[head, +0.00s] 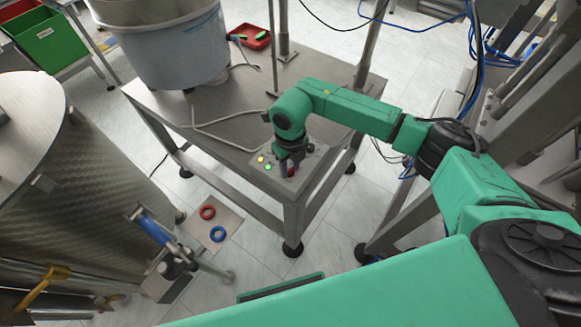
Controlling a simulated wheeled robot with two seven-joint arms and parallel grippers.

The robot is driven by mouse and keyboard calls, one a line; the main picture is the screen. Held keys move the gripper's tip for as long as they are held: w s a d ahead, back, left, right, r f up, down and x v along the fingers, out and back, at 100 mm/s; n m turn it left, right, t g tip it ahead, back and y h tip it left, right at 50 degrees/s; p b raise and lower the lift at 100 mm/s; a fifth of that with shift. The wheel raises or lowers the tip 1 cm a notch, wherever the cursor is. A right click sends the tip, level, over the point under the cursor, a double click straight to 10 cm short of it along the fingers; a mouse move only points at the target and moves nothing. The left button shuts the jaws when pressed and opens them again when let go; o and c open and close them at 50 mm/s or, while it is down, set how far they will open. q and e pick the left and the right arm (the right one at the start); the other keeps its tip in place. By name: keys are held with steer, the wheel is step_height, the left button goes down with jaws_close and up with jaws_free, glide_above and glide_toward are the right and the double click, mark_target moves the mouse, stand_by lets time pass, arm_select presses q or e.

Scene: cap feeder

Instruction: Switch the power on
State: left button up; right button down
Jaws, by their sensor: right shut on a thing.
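The control panel (261,174) is a grey box at the front corner of the metal table. It bears a yellow light (261,159) and a green light (267,167). A red knob or switch (291,171) shows at its right side. My right gripper (289,165) points down over the panel and is shut on the red switch, which is partly hidden by the fingers. My left gripper is not in view.
The metal table (215,125) carries a large grey bowl (170,50) and upright posts. A red tray (250,37) lies behind. A red ring (207,212) and a blue ring (217,233) lie on a floor plate. A steel drum stands at left.

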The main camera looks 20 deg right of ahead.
mark_target(290, 170)
steer(key=shift+r+m, duration=0.1)
steer(key=shift+m, duration=0.9)
steer(key=shift+w, duration=0.1)
steer(key=c, duration=0.5)
jaws_free()
step_height(290, 170, up, 14)
steer(key=b, duration=0.3)
steer(key=shift+r, duration=0.25)
steer(key=shift+a, duration=0.1)
